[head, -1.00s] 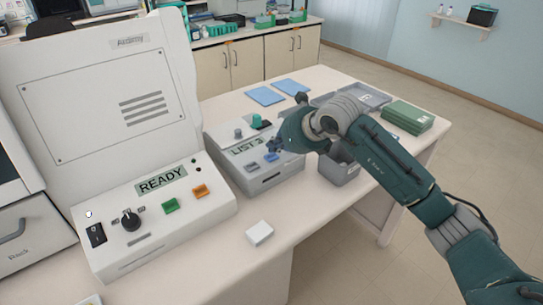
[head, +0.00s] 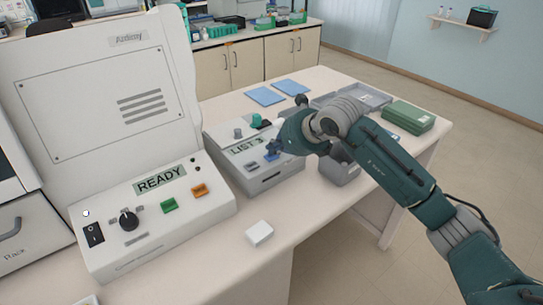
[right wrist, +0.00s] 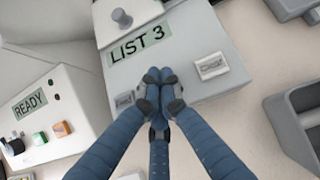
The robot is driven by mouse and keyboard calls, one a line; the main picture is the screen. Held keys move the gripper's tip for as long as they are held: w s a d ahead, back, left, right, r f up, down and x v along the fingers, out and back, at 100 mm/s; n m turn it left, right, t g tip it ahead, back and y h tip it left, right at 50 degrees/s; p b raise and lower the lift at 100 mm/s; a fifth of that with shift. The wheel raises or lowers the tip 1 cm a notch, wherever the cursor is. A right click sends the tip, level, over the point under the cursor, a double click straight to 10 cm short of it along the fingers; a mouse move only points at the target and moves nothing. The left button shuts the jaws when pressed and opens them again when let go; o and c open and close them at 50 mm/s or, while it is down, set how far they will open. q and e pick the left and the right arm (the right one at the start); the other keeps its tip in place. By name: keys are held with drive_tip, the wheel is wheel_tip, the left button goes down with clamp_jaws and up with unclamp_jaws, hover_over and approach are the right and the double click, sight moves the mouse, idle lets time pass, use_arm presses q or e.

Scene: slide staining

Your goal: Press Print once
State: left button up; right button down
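The labelling device (head: 270,181) is a light grey box on the bench with a greenish display reading LIST 3 (head: 246,145). In the right wrist view the display (right wrist: 138,42) sits above two small buttons, a left one (right wrist: 124,100) and a right one (right wrist: 211,66). Their lettering is too small to read, so I cannot tell which is Print. My right gripper (right wrist: 158,76) has its fingers together, with nothing between them. Its tips lie between the two buttons in that view, just below the display; contact is unclear. In the head view the right gripper (head: 273,150) is over the device's front panel. My left gripper is not in view.
A larger white machine (head: 150,215) showing READY stands left, with a knob, switch and green and orange buttons. A small white block (head: 259,232) lies in front. Grey bins (head: 340,172), a green box (head: 408,116) and blue sheets (head: 265,96) are right and behind.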

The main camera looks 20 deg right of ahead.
sight(275, 156)
drive_tip(key=shift+f, duration=0.25)
idle(0.5)
drive_tip(key=shift+r, duration=0.75)
drive_tip(key=shift+r, duration=0.1)
drive_tip(key=shift+r+p, duration=1.4)
drive_tip(key=shift+r, duration=1.05)
drive_tip(key=shift+f, duration=0.1)
